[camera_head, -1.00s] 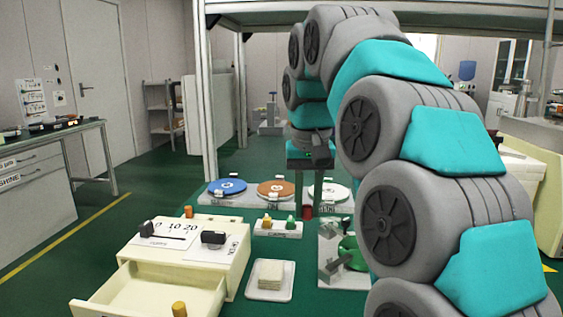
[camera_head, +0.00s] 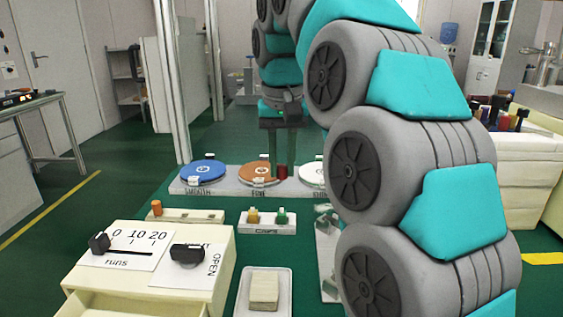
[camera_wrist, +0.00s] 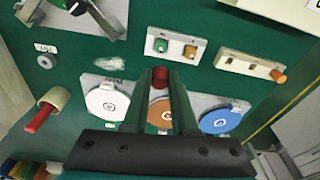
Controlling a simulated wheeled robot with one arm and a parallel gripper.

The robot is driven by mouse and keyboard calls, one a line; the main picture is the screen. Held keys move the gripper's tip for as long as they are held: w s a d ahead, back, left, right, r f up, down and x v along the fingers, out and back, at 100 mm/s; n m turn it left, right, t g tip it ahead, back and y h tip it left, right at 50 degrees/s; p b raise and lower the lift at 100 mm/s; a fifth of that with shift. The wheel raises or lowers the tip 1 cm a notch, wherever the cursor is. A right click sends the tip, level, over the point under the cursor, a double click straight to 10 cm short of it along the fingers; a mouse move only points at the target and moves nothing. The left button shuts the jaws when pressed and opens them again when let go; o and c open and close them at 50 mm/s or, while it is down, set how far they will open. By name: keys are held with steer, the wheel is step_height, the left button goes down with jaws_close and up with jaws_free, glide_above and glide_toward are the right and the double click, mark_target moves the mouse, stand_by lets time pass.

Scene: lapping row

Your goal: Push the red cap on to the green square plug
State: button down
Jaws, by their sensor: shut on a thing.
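My gripper (camera_head: 281,168) is shut on the red cap (camera_head: 281,173), which hangs upright between its fingertips. In the wrist view the red cap (camera_wrist: 160,84) shows at the ends of my two fingers. The green plug (camera_head: 281,216) stands on a small white block (camera_head: 267,229), right of a yellow plug (camera_head: 253,216). The wrist view also shows the green plug (camera_wrist: 190,52), beyond the fingertips and apart from the cap. The cap is above the surface, and the underside of the cap is hidden.
Blue (camera_head: 203,171), brown (camera_head: 261,173) and white (camera_head: 313,171) discs lie on a long plate behind the plugs. A cream drawer box (camera_head: 218,260) stands front left. A tray (camera_head: 284,303) holds a pale stack. An orange peg (camera_head: 156,207) stands at left.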

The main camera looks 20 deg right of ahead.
mark_target(282, 208)
steer(key=shift+f+b, duration=1.5)
steer(key=shift+f, duration=1.4)
steer(key=shift+f+b, duration=0.4)
steer(key=shift+f, duration=0.85)
steer(key=c, duration=0.6)
jaws_free()
steer(key=shift+r, duration=0.15)
steer(key=r+p, duration=0.1)
steer(key=r, duration=0.1)
steer(key=r+p, duration=0.1)
steer(key=r, duration=0.2)
steer(key=s+r+p, duration=0.1)
steer(key=r, duration=0.1)
steer(key=shift+a+r, duration=0.1)
steer(key=shift+r, duration=0.2)
steer(key=shift+f, duration=0.1)
